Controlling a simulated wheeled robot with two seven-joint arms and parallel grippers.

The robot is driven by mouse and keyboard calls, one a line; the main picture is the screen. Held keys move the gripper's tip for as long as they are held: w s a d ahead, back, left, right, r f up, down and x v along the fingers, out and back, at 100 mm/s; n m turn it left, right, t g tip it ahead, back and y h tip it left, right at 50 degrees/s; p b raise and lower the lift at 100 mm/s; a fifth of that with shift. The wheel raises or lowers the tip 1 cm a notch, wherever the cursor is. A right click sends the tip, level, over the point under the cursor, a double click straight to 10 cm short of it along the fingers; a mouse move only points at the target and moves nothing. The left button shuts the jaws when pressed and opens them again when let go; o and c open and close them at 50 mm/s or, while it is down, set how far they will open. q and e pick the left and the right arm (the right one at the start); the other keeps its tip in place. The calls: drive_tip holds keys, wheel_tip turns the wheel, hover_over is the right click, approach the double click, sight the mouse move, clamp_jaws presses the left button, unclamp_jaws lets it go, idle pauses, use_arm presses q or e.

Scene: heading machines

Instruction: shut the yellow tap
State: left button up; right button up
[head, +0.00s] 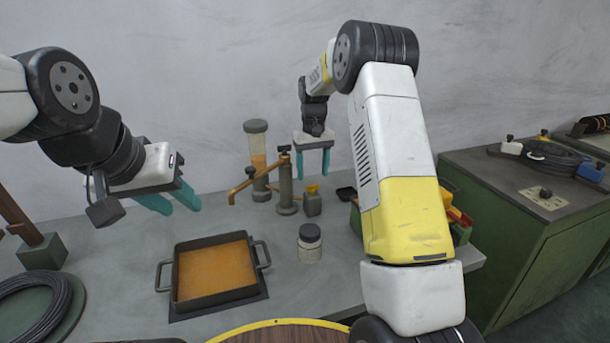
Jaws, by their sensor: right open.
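The yellow tap (313,189) is a small yellow handle on a short dark grey block, beside the taller grey post on the bench. Its handle points up and to the right. My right gripper (313,177) is open, with its teal fingers pointing down just above the yellow handle; I cannot tell whether they touch it. My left gripper (182,209) is open and empty, in the air at the left, above and behind the pan and away from the tap.
A grey post (286,186) with a copper spout and a sight-glass cylinder (257,150) stand left of the tap. A black-lidded jar (310,245) and a pan of orange liquid (184,294) are in front. My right forearm hides part of a green crate (461,233).

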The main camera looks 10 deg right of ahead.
drive_tip(key=shift+r, duration=1.9)
drive_tip(key=shift+r, duration=0.1)
drive_tip(key=s+d+r+t+y, duration=0.1)
drive_tip(key=s+r+t, duration=0.2)
drive_tip(key=s+r, duration=1.3)
drive_tip(key=s+f+m+t+y, duration=0.1)
drive_tip(key=s+f+t, duration=0.2)
drive_tip(key=s, duration=1.7)
drive_tip(key=shift+a+f, duration=0.4)
drive_tip(key=shift+f, duration=0.2)
